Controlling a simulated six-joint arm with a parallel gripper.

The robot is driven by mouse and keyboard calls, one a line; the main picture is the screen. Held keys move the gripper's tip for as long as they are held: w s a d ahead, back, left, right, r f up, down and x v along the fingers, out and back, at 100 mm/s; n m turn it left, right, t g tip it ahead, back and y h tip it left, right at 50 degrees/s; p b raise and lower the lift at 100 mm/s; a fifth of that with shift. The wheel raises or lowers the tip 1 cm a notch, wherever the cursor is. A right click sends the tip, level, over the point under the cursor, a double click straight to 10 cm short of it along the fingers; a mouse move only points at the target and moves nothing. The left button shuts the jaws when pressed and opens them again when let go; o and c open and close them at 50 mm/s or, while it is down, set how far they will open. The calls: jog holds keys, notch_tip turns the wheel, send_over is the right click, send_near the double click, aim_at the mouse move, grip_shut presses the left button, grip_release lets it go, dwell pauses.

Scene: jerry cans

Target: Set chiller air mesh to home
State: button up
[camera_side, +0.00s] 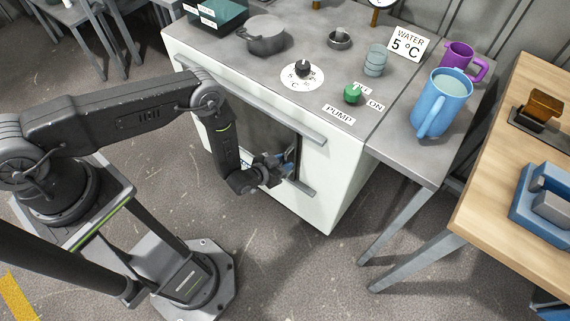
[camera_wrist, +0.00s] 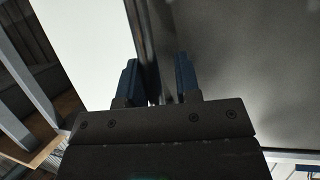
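A dark grey panel (camera_side: 262,130), which may be the chiller's air mesh, sits in the front of the white cabinet (camera_side: 325,190) between an upper rail (camera_side: 265,108) and a lower rail. My gripper (camera_side: 286,163) is low at the panel's right end, partly hidden by my wrist. In the wrist view, my gripper's (camera_wrist: 160,78) two blue fingers are apart, with a dark upright edge (camera_wrist: 146,40) and grey surface showing between them. White cabinet face lies left of that edge and grey panel (camera_wrist: 235,60) right. Whether the fingers touch anything is unclear.
A wooden table (camera_side: 500,200) stands right.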

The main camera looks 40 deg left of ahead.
jog(key=shift+o, duration=1)
jog(key=shift+s, duration=0.15)
jog(key=v, duration=1.3)
jog(key=shift+s+r, duration=0.2)
